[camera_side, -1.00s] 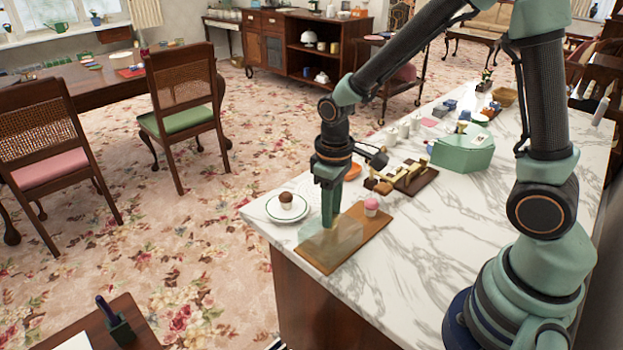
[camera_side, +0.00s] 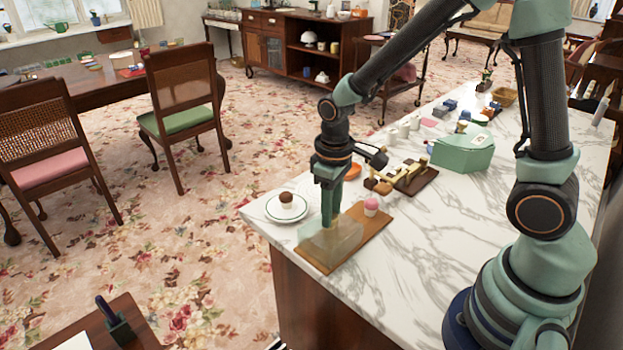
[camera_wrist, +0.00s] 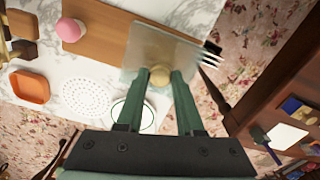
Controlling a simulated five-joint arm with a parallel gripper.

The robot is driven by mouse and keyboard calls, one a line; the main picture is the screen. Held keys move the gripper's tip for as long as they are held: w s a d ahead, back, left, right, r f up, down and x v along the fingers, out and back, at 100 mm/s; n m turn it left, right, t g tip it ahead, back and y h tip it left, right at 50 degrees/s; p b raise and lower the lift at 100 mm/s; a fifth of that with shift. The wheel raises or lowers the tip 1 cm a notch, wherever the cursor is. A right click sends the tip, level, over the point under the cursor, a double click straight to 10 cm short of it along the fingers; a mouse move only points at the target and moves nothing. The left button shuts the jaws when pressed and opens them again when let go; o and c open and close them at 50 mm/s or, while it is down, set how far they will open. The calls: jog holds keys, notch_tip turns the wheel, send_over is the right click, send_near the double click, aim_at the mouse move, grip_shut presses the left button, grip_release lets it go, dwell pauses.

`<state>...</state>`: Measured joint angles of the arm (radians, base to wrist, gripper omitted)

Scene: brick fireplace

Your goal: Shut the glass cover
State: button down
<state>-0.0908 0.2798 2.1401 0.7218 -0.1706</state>
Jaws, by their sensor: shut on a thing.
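The glass cover (camera_side: 345,238) is a pale, see-through box at the near left end of a wooden board (camera_side: 372,238). It also shows in the wrist view (camera_wrist: 190,52). My gripper (camera_side: 329,218) comes down onto it from above. In the wrist view my two green fingers (camera_wrist: 160,78) are shut on the cover's round, tan knob (camera_wrist: 160,74). A pink-topped cupcake (camera_side: 371,207) stands on the board's far part, beside the cover and outside it. I cannot tell whether the cover's lower edge touches the board.
A plate (camera_side: 272,214) with a brown cupcake (camera_side: 286,198) stands left of the board, near the counter edge. Behind are an orange dish (camera_side: 353,171), a dark tray with brass pieces (camera_side: 415,184) and a green box (camera_side: 465,158). Marble right of the board is clear.

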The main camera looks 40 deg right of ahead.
jog(key=d, duration=1.2)
jog(key=c, duration=0.5)
grip_release()
jog(key=shift+c, duration=0.2)
jog(key=shift+a, duration=0.1)
jog(key=shift+r, duration=0.1)
notch_tip(320, 180, up, 12)
